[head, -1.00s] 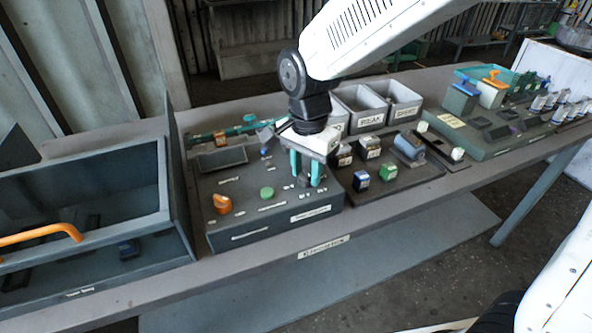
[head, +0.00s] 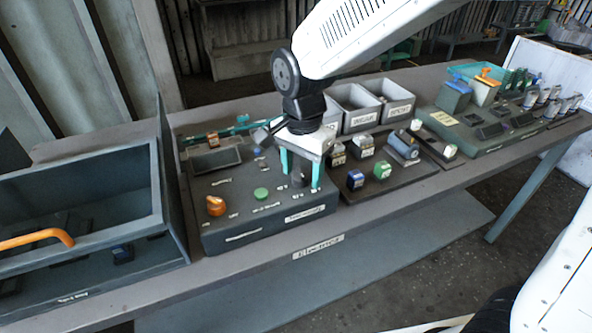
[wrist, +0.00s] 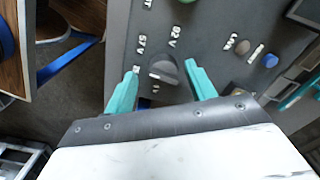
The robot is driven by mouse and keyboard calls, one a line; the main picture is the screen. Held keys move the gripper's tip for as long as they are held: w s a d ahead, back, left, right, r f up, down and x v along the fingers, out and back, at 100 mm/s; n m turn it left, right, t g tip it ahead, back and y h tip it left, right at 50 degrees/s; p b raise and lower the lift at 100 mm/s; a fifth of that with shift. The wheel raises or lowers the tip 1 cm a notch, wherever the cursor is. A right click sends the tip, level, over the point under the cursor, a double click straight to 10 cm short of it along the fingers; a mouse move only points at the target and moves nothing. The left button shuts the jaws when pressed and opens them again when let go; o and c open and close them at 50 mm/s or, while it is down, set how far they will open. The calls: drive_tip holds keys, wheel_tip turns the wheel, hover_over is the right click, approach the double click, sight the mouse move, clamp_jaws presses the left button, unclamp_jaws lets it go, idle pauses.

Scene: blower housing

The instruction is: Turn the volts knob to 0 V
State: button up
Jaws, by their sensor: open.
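The volts knob (wrist: 163,71) is a dark round knob with a raised grip bar on the grey control panel (wrist: 215,30). Printed volt marks lie around it in the wrist view, some hard to read. I cannot tell for certain which mark the knob points at. My gripper (wrist: 162,68) is open, with one teal finger on each side of the knob and visible gaps between. In the head view my gripper (head: 302,180) points down over the right part of the panel, with the dark knob (head: 299,181) between its fingers.
On the panel, an orange knob (head: 216,205) and a green button (head: 261,194) sit to the left. A blue button (wrist: 271,61) shows in the wrist view. A board with blocks (head: 385,172) lies to the right, an open grey bin (head: 85,195) to the left.

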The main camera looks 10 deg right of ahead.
sight(301, 173)
wheel_tip(301, 173, up, 6)
drive_tip(key=shift+a+r, duration=0.1)
drive_tip(key=shift+r, duration=0.7)
